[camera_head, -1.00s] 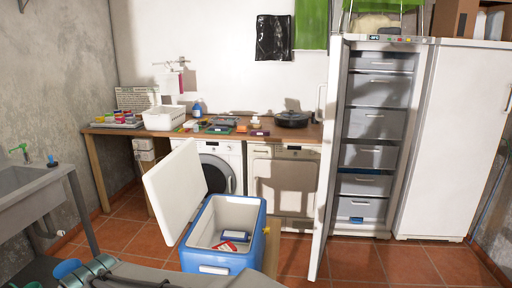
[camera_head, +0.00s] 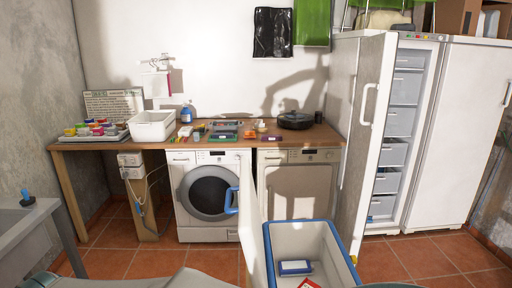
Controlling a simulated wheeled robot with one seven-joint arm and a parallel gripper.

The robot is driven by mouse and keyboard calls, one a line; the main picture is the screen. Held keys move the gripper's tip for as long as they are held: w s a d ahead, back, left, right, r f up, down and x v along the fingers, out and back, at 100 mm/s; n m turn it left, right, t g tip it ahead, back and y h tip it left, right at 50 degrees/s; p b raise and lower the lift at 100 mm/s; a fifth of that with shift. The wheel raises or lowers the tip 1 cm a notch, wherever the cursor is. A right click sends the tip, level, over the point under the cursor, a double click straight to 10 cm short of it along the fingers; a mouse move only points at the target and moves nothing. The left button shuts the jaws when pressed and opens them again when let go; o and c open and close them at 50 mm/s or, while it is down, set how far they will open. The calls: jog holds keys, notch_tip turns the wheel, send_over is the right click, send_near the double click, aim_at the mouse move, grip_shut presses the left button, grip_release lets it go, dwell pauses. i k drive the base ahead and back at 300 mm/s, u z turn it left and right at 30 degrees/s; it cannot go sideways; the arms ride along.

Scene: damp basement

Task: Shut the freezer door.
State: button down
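The freezer (camera_head: 437,140) stands at the back right. Its tall white door (camera_head: 374,150) is open and swung out toward me on the left side of the opening. A white bar handle (camera_head: 367,105) shows on the door. Grey drawers (camera_head: 403,120) inside the freezer show past the door's edge, and the door hides part of them. My gripper is not in view, so its distance from the door does not show.
An open blue-and-white cooler (camera_head: 305,245) stands on the near side of the door, close to its lower end. Its raised lid (camera_head: 251,215) is on its left. A worktop (camera_head: 215,135) runs above two front-loading machines. Tiled floor (camera_head: 140,262) is clear at left.

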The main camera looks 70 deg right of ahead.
aim_at(378, 59)
jog(key=i, duration=1.2)
jog(key=z, duration=1.75)
jog(key=i, duration=1.7)
jog(key=z, duration=4.3)
